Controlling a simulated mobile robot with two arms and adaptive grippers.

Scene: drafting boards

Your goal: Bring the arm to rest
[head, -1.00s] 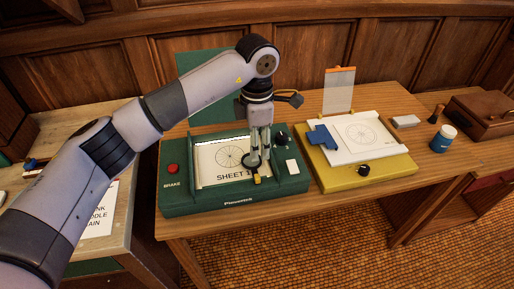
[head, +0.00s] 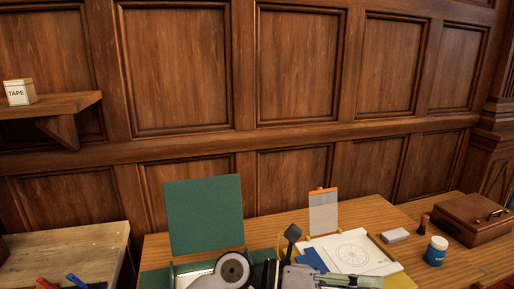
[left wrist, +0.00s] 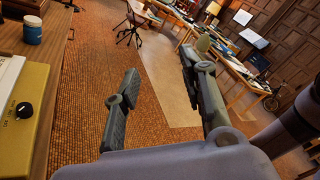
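My left arm (head: 262,272) shows only as a strip at the bottom edge of the head view, in front of the drafting boards, with the gripper end toward the right. In the left wrist view my left gripper (left wrist: 158,62) has its two fingers well apart with nothing between them. It faces out past the table over the tiled floor. Most of the arm is below the head view's edge. My right gripper is in neither view.
The green board's raised lid (head: 205,215) and the yellow board (left wrist: 32,75) are close to the arm. A blue jar (head: 436,251), white block (head: 395,236) and brown case (head: 474,219) stand to the right. The tiled floor (left wrist: 85,80) is open beyond the table.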

